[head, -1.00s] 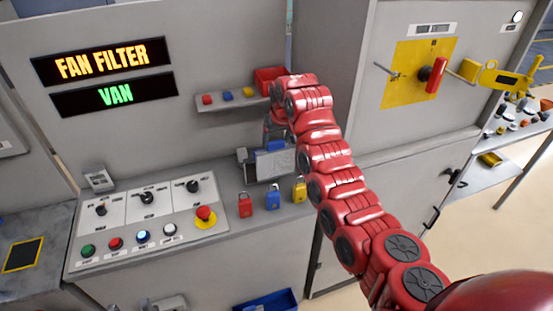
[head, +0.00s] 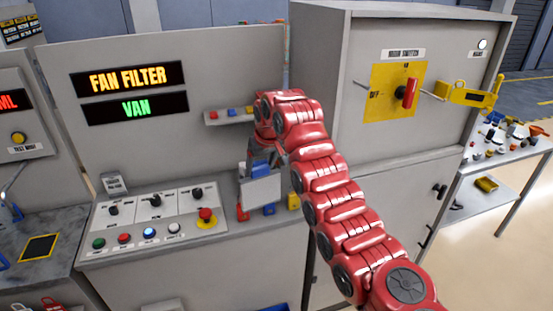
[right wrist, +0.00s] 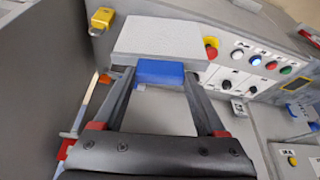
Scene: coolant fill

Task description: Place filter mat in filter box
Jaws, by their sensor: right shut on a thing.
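The filter mat is a flat pale grey-white slab (head: 262,191) with a blue grip tab (head: 261,168). My right gripper (head: 268,150) is shut on the tab, and the mat hangs below it in front of the console's right end. In the right wrist view the mat (right wrist: 160,38) lies beyond the two dark fingers, which close on the blue tab (right wrist: 160,72). I cannot make out the filter box for certain; a dark-edged part shows just left of the mat, and the mat hides what is behind it. My left gripper is not in view.
A red padlock (head: 242,212), a blue one (head: 269,210) and a yellow one (head: 293,201) stand on the ledge, partly covered by the mat. The button panel (head: 157,222) lies left. A small shelf (head: 226,121) is behind the gripper. A grey cabinet (head: 340,120) stands right.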

